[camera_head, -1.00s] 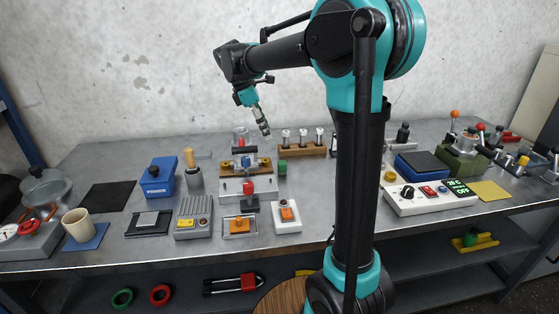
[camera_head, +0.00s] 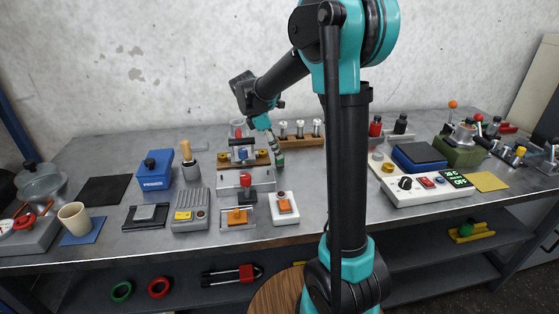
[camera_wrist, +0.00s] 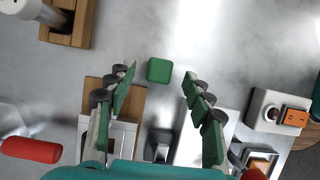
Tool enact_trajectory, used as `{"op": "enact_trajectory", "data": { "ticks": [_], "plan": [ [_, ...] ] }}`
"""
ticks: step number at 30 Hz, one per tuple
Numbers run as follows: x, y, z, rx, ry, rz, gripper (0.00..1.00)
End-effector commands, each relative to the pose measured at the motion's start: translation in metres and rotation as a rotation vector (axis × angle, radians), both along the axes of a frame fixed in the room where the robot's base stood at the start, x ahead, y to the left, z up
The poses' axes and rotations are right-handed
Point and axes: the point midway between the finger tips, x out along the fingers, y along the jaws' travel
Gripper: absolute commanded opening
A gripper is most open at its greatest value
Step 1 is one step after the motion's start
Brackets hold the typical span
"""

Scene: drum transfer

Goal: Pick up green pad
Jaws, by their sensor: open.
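The green pad (camera_wrist: 159,70) is a small block with rounded corners on the grey metal bench, in the wrist view. My gripper (camera_wrist: 160,84) is open, with one green-lined finger left of the pad and one right of it. The fingers appear clear of its sides, with gaps left and right. In the head view my gripper (camera_head: 277,152) points down at the middle of the bench, just right of the fixture with the blue part. There the pad cannot be told apart from the green fingers. How high the fingertips are above the bench is unclear.
A wooden rack (camera_head: 301,140) with metal-capped tubes stands just behind my gripper. The fixture (camera_head: 244,160) is close on the left. A white box with an orange switch (camera_head: 285,207) lies in front.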

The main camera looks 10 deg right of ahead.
Motion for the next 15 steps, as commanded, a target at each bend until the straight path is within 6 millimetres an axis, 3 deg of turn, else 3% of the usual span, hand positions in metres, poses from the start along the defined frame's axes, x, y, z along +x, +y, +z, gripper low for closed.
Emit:
{"op": "enact_trajectory", "data": {
  "ticks": [7, 15],
  "plan": [
    [0.001, -0.010, -0.034, 0.000, 0.000, 0.000, 0.52],
    [0.000, -0.013, -0.042, 0.000, -0.001, 0.000, 0.52]
  ]
}}
